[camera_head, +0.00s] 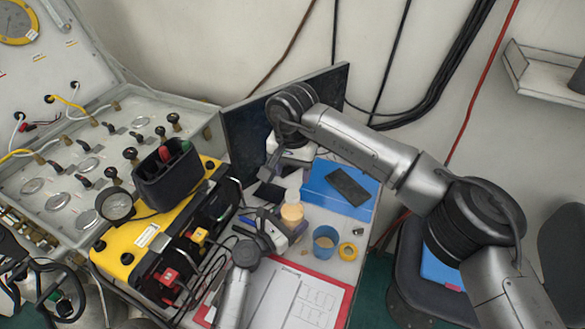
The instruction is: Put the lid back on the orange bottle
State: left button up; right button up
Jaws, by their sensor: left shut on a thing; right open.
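The orange bottle (292,213) stands on the worktop in the middle, pale orange below with a whitish upper part. My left gripper (280,232) comes from below and reaches the bottle's lower left side. It is shut and appears to hold the bottle; the contact is partly hidden. My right gripper (267,174) points down above the worktop, up and left of the bottle, apart from it. It is open, and I see nothing held in it. I cannot make out a separate lid for certain.
A red clipboard (341,314) lies in front. The yellow and black air panel (128,242) crowds the left.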

aim_at(292, 194)
jog(key=n, duration=0.3)
jog(key=shift+f, duration=0.15)
dwell(0.4)
jog(key=shift+f, duration=3.85)
jog(key=shift+c, duration=0.5)
